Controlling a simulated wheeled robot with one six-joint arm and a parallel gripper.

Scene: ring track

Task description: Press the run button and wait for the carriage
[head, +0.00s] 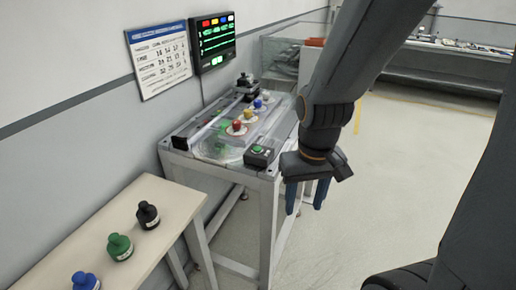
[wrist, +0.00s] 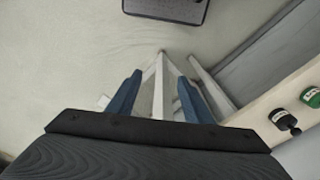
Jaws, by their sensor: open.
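A dark box with a green button (head: 259,150) sits at the near right corner of the track table. My gripper (head: 306,208) hangs to the right of the table, pointing down and apart from the button box. Its two blue fingers are spread with nothing between them, as the wrist view also shows (wrist: 159,78). A dark block (head: 245,82), perhaps the carriage, stands at the far end of the track table (head: 225,176). Several coloured knobs on white discs, such as a red one (head: 237,126), line the table top. The button is not seen in the wrist view.
A beige bench (head: 165,196) at the lower left bears black (head: 148,214), green (head: 119,246) and blue (head: 85,281) bottles. The floor right of the table is clear.

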